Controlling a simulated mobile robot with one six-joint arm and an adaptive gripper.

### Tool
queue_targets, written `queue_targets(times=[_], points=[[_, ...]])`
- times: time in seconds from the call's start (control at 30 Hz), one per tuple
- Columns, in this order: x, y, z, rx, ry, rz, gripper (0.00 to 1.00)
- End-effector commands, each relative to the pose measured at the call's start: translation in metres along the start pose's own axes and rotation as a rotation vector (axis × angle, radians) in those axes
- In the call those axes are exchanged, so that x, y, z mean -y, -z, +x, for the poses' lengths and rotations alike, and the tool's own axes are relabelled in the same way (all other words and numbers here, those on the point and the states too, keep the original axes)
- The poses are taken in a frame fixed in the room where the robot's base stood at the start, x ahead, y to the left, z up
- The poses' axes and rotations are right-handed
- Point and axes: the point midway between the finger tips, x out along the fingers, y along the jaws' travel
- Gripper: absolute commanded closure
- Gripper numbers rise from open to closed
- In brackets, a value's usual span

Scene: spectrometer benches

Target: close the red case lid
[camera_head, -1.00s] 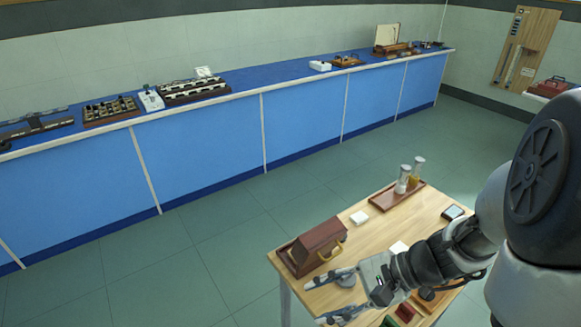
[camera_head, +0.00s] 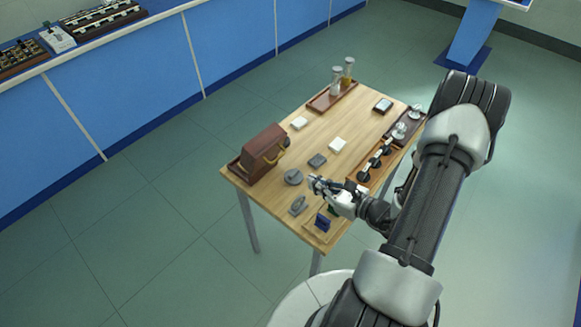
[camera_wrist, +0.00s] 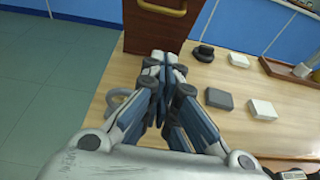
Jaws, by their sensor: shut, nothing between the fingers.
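The red-brown case (camera_head: 263,153) sits at the left end of the wooden table in the head view. Its lid appears raised and tilted over the low base (camera_head: 236,169), with a yellow handle on the side facing my gripper. In the wrist view the lid's brown panel (camera_wrist: 148,38) and its handle (camera_wrist: 163,9) fill the top middle. My gripper (camera_head: 313,183) is shut and empty, to the right of the case and apart from it in the head view. In the wrist view its closed fingertips (camera_wrist: 164,62) point toward the panel. The case's inside is hidden.
The floor left of the table is clear.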

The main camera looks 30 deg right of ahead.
Motion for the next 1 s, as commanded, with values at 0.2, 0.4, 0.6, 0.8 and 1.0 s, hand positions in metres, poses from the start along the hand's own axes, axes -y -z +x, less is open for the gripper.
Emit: queue_targets(times=[0.2, 0.4, 0.6, 0.8, 1.0], points=[[-0.002, 0.002, 0.051, 0.000, -0.008, -0.005, 1.00], [-0.001, -0.014, 0.080, 0.002, -0.004, -0.006, 1.00], [-0.001, -0.026, 0.092, 0.001, -0.003, -0.003, 1.00], [-0.001, -0.029, 0.094, 0.000, -0.001, -0.002, 1.00], [-0.001, -0.029, 0.093, -0.001, -0.002, -0.002, 1.00]])
